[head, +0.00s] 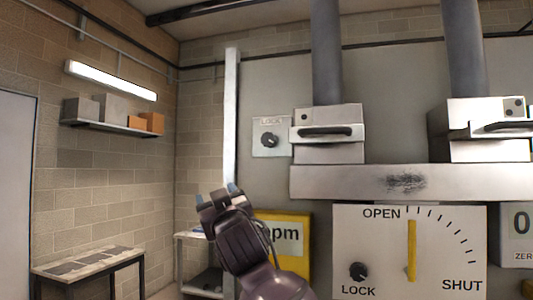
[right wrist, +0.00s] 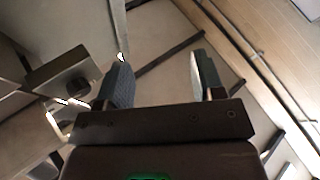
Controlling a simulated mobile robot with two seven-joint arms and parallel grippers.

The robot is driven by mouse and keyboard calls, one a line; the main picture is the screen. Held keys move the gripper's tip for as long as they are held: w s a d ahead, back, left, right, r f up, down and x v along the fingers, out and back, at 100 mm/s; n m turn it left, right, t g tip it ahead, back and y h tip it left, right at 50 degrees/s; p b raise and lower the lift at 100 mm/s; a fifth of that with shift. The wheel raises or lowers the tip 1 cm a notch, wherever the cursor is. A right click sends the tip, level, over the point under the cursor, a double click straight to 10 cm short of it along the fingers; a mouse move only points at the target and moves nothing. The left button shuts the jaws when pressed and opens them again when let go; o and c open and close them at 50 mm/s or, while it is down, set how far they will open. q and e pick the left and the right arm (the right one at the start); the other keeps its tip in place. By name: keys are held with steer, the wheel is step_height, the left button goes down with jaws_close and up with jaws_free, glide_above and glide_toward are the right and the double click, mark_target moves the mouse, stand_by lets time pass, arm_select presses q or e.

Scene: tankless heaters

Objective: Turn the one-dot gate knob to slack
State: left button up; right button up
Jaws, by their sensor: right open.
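A grey plate with a dark round knob (head: 269,139) is on the wall, left of a metal gate box (head: 330,150) with a dark bar handle. A small tag with what looks like one dot (head: 299,112) is on this box. The lettering above the knob is faint, and I cannot read its setting surely. My right gripper (head: 216,193) is open and empty, below and left of the knob plate, apart from it. In the right wrist view its two fingers (right wrist: 158,75) stand wide apart with nothing between them. My left gripper is not in view.
A second gate box (head: 485,145) with a two-dot tag stands at right. A metal ledge (head: 330,182) runs under both. Below are a yellow panel (head: 297,218) and a white OPEN/SHUT panel (head: 455,255) with a LOCK knob (head: 357,270). A bench (head: 95,260) is at left.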

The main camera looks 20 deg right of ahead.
steer(key=s+a+r+m+h, duration=0.1)
steer(key=s+r+m+h, duration=0.15)
steer(key=r, duration=0.45)
steer(key=s+r+m+h, duration=0.2)
steer(key=r+m+h, duration=0.15)
steer(key=r, duration=0.45)
steer(key=m+g+h, duration=0.8)
steer(key=m, duration=0.2)
glide_toward(267, 140)
steer(key=p+x, duration=0.2)
steer(key=x, duration=0.6)
steer(key=shift+w+d, duration=0.1)
steer(key=shift+w+d+p, duration=0.35)
steer(key=shift+w+d, duration=0.05)
steer(key=shift+w, duration=0.1)
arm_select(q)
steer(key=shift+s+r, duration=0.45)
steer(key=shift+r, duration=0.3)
arm_select(e)
steer(key=shift+w, duration=0.15)
steer(key=shift+f, duration=0.1)
